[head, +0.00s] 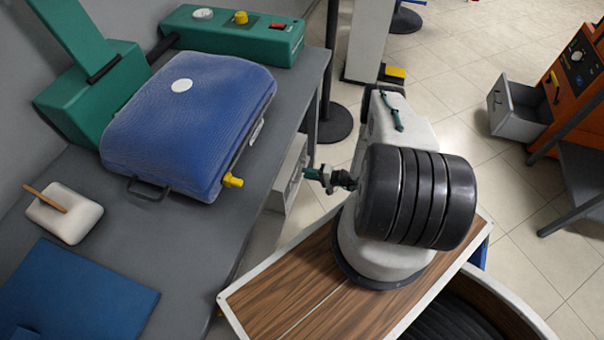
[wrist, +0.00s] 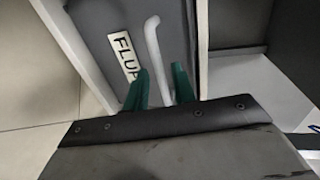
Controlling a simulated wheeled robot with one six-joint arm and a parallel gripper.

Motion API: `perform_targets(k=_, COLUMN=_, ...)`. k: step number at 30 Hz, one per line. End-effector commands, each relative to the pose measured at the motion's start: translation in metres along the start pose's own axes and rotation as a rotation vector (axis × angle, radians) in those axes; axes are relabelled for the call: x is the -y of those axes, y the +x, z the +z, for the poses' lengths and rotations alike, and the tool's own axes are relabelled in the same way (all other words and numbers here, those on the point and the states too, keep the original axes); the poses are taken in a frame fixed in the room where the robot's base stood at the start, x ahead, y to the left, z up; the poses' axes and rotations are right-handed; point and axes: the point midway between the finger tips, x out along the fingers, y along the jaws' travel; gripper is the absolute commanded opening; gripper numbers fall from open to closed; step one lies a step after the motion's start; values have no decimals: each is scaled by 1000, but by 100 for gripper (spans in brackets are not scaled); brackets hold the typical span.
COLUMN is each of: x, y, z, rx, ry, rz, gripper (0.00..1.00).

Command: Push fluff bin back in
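The fluff bin (wrist: 105,20) has a dark grey front in the wrist view, with a label (wrist: 126,55) reading "FLUF", its end hidden by a finger. A pale bar handle (wrist: 154,45) stands on that front. My gripper (wrist: 160,70) has two green fingers spread apart, one on each side of the handle's lower part, with gaps between. I cannot tell whether a finger touches the front. In the head view my gripper (head: 312,174) is beside the pale box-shaped unit (head: 291,172) under the table edge, mostly hidden by the tabletop.
The grey table (head: 215,245) carries a blue padded press (head: 190,125) and overhangs the bin. A black stand (head: 335,120) is close behind my gripper. At right, an orange machine (head: 575,75) has another grey drawer (head: 520,122) out. Tiled floor is free between.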

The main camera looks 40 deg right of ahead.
Motion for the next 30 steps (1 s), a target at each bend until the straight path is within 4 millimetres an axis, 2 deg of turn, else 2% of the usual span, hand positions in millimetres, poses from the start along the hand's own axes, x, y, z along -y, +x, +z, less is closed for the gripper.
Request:
perform_targets(k=3, x=0, y=-21, z=0, rx=-2, ry=1, rz=0, gripper=26)
perform_targets(k=9, x=0, y=-40, z=1, rx=1, ry=0, rz=0, gripper=26)
perform_targets(k=30, x=0, y=-42, z=1, rx=2, ry=0, rz=0, gripper=26)
